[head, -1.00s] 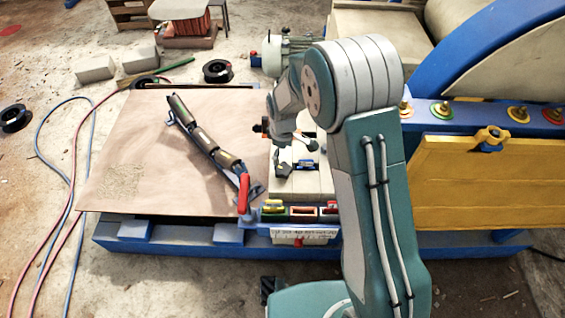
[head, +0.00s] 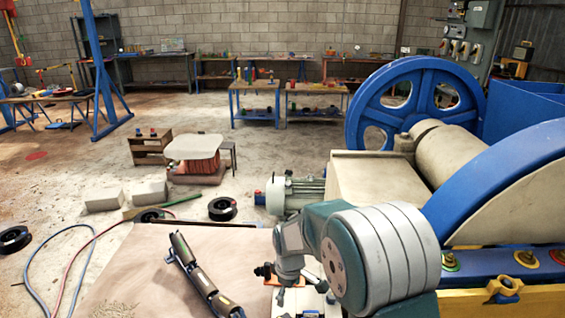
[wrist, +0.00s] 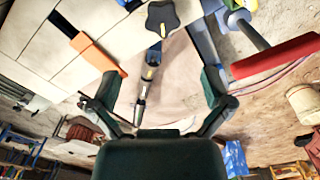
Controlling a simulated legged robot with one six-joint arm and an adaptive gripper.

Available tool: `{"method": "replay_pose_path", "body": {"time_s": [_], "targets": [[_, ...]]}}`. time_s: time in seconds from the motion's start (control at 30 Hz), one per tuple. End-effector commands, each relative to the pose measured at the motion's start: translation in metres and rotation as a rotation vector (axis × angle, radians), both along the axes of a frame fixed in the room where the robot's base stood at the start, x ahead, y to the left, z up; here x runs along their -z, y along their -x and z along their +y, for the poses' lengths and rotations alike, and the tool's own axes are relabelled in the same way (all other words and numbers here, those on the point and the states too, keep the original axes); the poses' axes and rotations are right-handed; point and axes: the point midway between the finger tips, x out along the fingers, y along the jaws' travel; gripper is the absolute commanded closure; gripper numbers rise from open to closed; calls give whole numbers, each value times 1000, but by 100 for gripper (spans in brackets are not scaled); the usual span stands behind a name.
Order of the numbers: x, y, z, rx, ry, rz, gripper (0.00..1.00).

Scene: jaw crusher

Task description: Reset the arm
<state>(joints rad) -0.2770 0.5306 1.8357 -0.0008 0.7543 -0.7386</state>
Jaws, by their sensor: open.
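My teal and grey arm is folded at the right front in the head view, its large round joint beside the crusher. In the wrist view my gripper (wrist: 158,88) is open, its two dark fingers spread wide with nothing between them held. Beyond the fingers lies the jointed dark bar with tan segments (wrist: 149,72), which lies on the brown sheet (head: 130,270) and also shows in the head view (head: 199,273). A black star knob (wrist: 161,17) and an orange strip (wrist: 98,54) are near the fingers.
A red handle (wrist: 275,57) stands close right of the gripper in the wrist view. The crusher's yellow panel (head: 530,303), blue flywheel (head: 365,128) and motor (head: 292,193) are right of and behind the arm. Cables and spools (head: 222,208) lie on the floor at left.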

Motion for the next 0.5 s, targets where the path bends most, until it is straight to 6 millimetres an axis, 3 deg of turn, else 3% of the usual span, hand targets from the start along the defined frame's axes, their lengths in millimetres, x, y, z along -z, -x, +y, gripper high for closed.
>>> {"method": "replay_pose_path", "body": {"time_s": [0.03,0.2,0.5], "targets": [[-19,4,-7,34,-7,-22,0],[-76,25,-31,174,-30,-85,0],[-155,79,-71,419,-80,-190,0]]}}
